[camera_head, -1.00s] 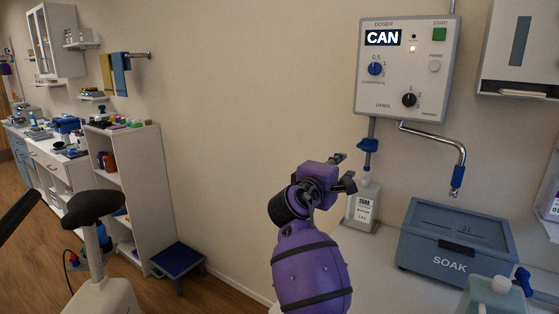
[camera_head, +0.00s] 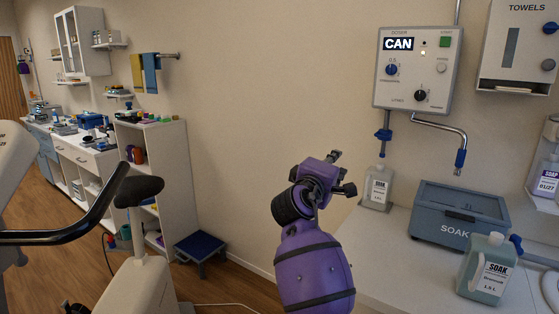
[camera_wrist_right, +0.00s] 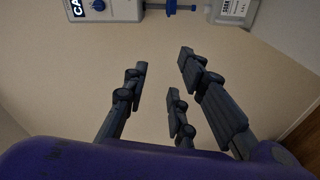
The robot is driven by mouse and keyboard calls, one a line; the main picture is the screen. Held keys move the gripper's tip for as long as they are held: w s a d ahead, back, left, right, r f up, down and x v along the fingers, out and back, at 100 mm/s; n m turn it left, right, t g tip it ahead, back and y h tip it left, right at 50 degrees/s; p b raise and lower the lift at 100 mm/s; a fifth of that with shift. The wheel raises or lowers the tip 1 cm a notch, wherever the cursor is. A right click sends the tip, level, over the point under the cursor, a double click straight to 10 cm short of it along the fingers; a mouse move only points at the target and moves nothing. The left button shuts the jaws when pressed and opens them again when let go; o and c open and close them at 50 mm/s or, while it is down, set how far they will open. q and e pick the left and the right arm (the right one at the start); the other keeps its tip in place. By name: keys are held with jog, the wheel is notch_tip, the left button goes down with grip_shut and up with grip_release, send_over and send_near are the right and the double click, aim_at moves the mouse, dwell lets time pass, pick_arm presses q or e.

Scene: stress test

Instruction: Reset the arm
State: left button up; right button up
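My right arm is purple and rises from the bottom middle of the head view. Its gripper (camera_head: 340,172) is in the air in front of the bare wall, left of the doser. In the right wrist view the dark fingers (camera_wrist_right: 160,85) are spread apart with nothing between them. The gripper touches nothing. My left gripper is not in the head view.
The doser (camera_head: 415,70) hangs on the wall above a counter. On the counter are a grey SOAK box (camera_head: 460,212), a white bottle (camera_head: 377,188) and a greenish SOAK jug (camera_head: 487,268). An exercise bike (camera_head: 138,190) stands at left, a blue step stool (camera_head: 199,247) by the shelf.

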jog(key=a+f+m+t+y, duration=0.25)
jog(key=f+y, duration=0.35)
jog(key=f, duration=0.3)
jog(key=s+d+f+m+g+y+p, duration=0.1)
jog(key=s+f+m+g+y, duration=0.1)
jog(key=s+f, duration=0.8)
jog(key=s+d+f+m+g+y+p, duration=0.1)
jog(key=s+f+g, duration=0.1)
jog(key=s+f, duration=0.75)
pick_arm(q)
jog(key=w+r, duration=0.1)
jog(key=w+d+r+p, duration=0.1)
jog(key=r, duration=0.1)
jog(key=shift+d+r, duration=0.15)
pick_arm(e)
jog(key=s+d+f+m+g, duration=0.1)
jog(key=s+d+f+g, duration=0.1)
jog(key=s+f, duration=0.6)
jog(key=s+d+f+m+g, duration=0.2)
jog(key=s+f, duration=0.5)
jog(key=s, duration=0.9)
jog(key=s+d+f+m+g, duration=0.1)
jog(key=s+d+f+g, duration=0.1)
jog(key=s+f, duration=0.6)
jog(key=s, duration=0.5)
jog(key=shift+d+f, duration=0.3)
jog(key=shift+d, duration=0.05)
